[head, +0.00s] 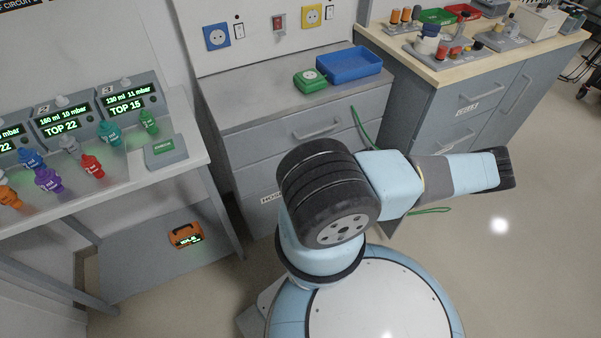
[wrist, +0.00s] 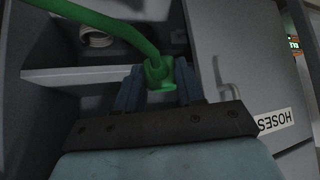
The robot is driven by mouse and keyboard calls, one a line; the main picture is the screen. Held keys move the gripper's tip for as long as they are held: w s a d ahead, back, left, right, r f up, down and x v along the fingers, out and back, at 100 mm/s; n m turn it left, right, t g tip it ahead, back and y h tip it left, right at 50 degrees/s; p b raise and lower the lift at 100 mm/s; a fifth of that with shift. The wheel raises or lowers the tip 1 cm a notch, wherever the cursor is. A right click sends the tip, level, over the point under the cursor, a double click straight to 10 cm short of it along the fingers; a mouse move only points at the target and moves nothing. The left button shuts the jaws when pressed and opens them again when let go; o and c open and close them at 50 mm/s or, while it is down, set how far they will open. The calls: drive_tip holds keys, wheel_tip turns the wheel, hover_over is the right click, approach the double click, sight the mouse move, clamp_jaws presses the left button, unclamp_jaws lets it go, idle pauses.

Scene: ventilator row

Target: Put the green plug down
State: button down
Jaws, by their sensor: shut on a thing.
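The green plug (wrist: 160,72) sits between the two blue fingers of my gripper (wrist: 158,84) in the wrist view. My gripper is shut on it. A thick green cable (wrist: 105,22) runs from the plug up to the upper left. In the head view my arm hides the gripper and the plug. Parts of a green cable (head: 361,128) show there in front of the drawers, and another piece shows right of the arm (head: 430,210).
In the wrist view, a grey shelf edge (wrist: 75,76) and a pale ring-shaped thing (wrist: 97,38) lie beyond the fingers. A front labelled HOSES (wrist: 275,120) is at right. In the head view, a green box (head: 310,81) and blue tray (head: 348,65) stand on the grey counter (head: 255,98).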

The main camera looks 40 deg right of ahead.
drive_tip(key=w, duration=0.4)
drive_tip(key=w+a, duration=0.1)
drive_tip(key=w, duration=0.8)
drive_tip(key=shift+w+a, duration=0.25)
drive_tip(key=shift+a, duration=0.15)
drive_tip(key=shift+w+a, duration=0.2)
drive_tip(key=shift+w, duration=1.05)
drive_tip(key=shift+s+f, duration=0.1)
drive_tip(key=shift+f, duration=0.65)
drive_tip(key=shift+f, duration=0.1)
drive_tip(key=c, duration=0.7)
unclamp_jaws()
